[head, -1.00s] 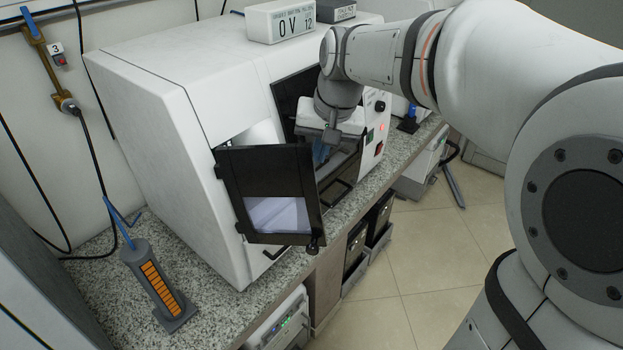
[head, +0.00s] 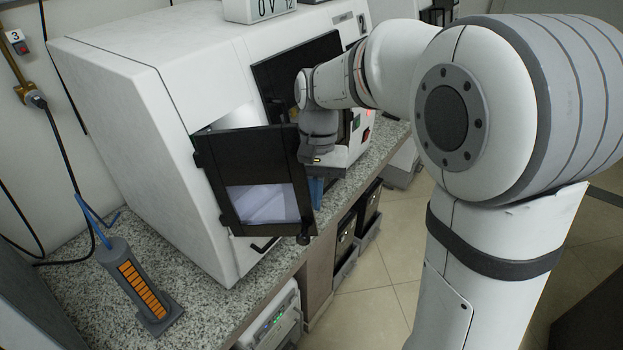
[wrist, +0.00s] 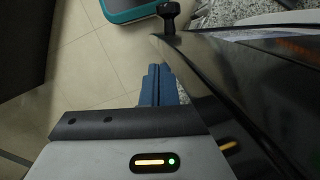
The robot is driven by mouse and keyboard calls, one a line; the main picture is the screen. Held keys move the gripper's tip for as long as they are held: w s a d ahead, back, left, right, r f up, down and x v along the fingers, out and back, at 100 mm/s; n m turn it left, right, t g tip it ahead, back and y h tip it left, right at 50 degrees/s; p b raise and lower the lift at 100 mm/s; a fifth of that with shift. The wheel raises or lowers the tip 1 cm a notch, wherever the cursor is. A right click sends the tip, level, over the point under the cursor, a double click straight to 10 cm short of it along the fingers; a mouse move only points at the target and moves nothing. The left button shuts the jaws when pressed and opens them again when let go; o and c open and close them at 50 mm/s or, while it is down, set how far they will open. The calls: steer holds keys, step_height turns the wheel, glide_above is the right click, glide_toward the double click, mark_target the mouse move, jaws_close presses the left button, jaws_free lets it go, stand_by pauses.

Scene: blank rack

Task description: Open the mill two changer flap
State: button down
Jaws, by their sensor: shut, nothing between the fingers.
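The changer flap (head: 222,195) of the white mill (head: 110,110) is a black framed door with a window and a dark knob (head: 304,239) at its lower right corner. It stands swung out from the mill's front, with an opening showing behind its top edge. My gripper (head: 316,192) is shut and empty, its blue fingers just right of the flap's free edge and partly hidden by it. In the wrist view the blue fingers (wrist: 158,84) sit beside the flap's dark panel (wrist: 215,75), close to it; I cannot tell whether they touch. The knob (wrist: 170,15) shows beyond them.
A grey holder with orange slots (head: 141,285) and a blue rod stands on the speckled counter (head: 205,285) at left. Dark boxes (head: 346,235) sit below the counter. The tiled floor (head: 370,285) in front is clear. A teal-edged object (wrist: 130,12) lies beyond the fingers.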

steer(key=shift+x, duration=2)
steer(key=shift+a, duration=0.1)
